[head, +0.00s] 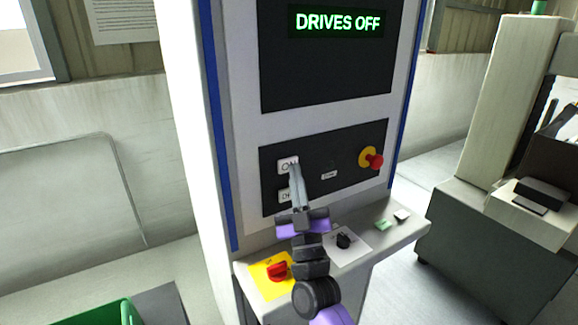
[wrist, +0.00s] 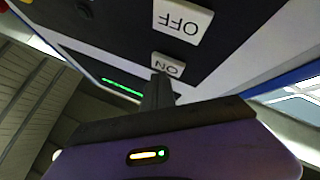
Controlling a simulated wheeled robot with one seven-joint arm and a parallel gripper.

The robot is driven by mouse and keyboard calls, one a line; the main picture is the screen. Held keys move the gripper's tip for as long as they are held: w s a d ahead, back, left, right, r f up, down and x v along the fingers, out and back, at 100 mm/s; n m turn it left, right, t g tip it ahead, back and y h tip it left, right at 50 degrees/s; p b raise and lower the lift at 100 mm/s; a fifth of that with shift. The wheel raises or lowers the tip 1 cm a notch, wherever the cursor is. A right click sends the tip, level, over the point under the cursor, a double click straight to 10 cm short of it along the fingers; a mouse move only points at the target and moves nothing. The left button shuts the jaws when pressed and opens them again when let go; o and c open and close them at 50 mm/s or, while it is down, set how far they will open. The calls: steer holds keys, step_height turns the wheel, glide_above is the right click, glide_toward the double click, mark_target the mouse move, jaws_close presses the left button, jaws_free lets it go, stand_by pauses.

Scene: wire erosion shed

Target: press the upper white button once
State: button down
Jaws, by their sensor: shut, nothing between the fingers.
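The upper white button (head: 284,166), marked ON, sits at the left of the dark control panel. In the wrist view, where the lettering is upside down, the ON button (wrist: 167,64) shows just beyond the fingertips. The lower white button (head: 284,196) is partly hidden by my gripper; it reads OFF in the wrist view (wrist: 183,20). My gripper (head: 294,169) is shut and empty, its tips at the ON button's lower right part in the head view. I cannot tell whether they touch it. The display (head: 337,22) reads DRIVES OFF in green.
A red knob on a yellow collar (head: 371,159) sticks out at the panel's right. Below, a ledge (head: 395,232) carries a red switch on a yellow plate (head: 277,271) and a black knob (head: 343,240). A green crate (head: 105,314) stands at lower left.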

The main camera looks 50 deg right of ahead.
steer(key=shift+w+d, duration=0.15)
steer(key=shift+w, duration=0.2)
stand_by(0.7)
stand_by(0.4)
steer(key=shift+s+a, duration=0.25)
steer(key=shift+s, duration=0.55)
steer(key=s, duration=0.2)
steer(key=s+a+p, duration=0.1)
steer(key=s, duration=0.1)
steer(key=shift+s+a, duration=0.2)
steer(key=shift+s, duration=0.2)
stand_by(0.6)
